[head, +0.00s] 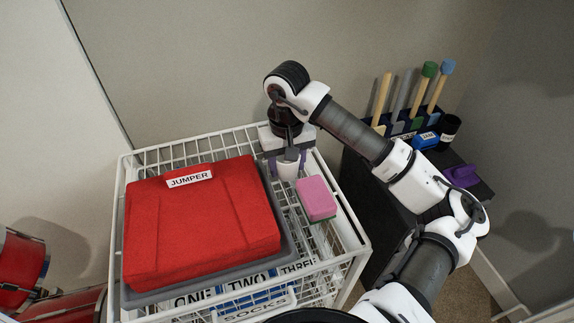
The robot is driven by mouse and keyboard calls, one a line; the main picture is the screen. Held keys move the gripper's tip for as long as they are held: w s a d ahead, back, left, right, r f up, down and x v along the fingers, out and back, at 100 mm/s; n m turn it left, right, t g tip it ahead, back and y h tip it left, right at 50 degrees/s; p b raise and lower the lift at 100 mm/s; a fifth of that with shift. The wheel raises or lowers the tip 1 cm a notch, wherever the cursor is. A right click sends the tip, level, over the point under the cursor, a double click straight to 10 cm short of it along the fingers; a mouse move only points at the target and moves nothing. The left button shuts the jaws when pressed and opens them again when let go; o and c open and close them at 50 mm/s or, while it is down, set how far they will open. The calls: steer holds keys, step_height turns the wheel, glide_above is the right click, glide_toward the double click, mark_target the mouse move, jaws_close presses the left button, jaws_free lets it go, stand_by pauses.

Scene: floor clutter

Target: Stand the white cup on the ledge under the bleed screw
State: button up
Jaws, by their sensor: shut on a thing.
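My gripper (287,163) is at the back of a white wire rack, pointing down. Its two purple fingers are shut on the white cup (288,173), one on each side of it. The cup looks upright, and its upper part is partly hidden by my gripper. I cannot tell whether its base touches anything below. I cannot make out the bleed screw or the ledge under it in this view.
A red folded jumper (200,225) lies on the wire rack (134,160), left of the cup. A pink sponge (317,198) is close to the cup's right. At right, a black cabinet (362,205) bears a tool holder, a blue box (424,140) and a purple object (462,176).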

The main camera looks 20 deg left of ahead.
steer(key=shift+f, duration=0.6)
steer(key=shift+f+b, duration=0.2)
steer(key=shift+b, duration=0.1)
steer(key=o, duration=0.7)
steer(key=shift+c, duration=0.2)
steer(key=shift+r, duration=0.1)
